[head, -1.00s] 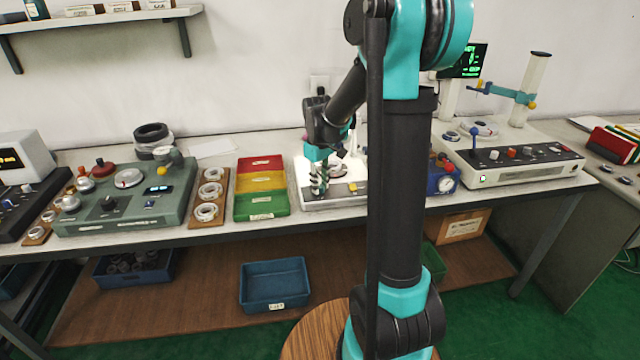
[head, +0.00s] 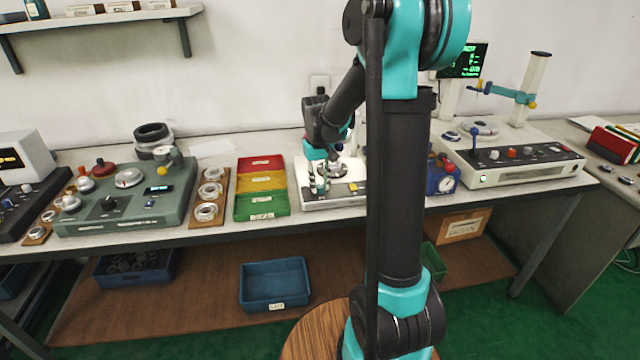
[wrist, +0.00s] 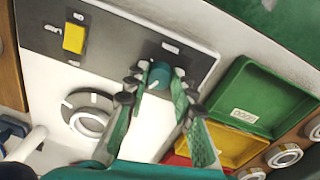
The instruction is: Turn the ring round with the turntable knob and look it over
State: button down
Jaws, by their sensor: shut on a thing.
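My gripper (wrist: 155,82) is shut on the dark teal turntable knob (wrist: 161,74) at the edge of a white inspection unit (wrist: 45,75). In the head view my gripper (head: 318,188) is at the unit's left front. A metal ring (wrist: 90,122) lies flat on the round turntable of the unit, apart from my fingers. The ring's far detail is too small to read. A yellow switch (wrist: 74,38) sits on the same grey control strip, away from the knob.
Red, yellow and green trays (head: 261,188) stand just left of the unit. A wooden rack with several rings (head: 208,213) lies further left, beside a green machine (head: 125,205). A blue gauge box (head: 441,182) is to the right.

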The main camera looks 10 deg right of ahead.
aim_at(318, 186)
jog(key=shift+m, duration=0.6)
jog(key=c, duration=1.3)
grip_release()
jog(key=shift+o, duration=0.2)
jog(key=shift+r, duration=0.1)
notch_tip(318, 186, up, 12)
jog(key=shift+a, duration=0.25)
jog(key=s+d+f+t, duration=0.2)
jog(key=s+f, duration=0.6)
jog(key=s, duration=0.3)
jog(key=s+d+f+t, duration=0.2)
jog(key=s+f, duration=0.6)
jog(key=s, duration=0.3)
jog(key=shift+s+d+f+m, duration=0.2)
jog(key=shift+d+f+m, duration=0.05)
jog(key=shift+f+m, duration=0.15)
jog(key=shift+r, duration=0.1)
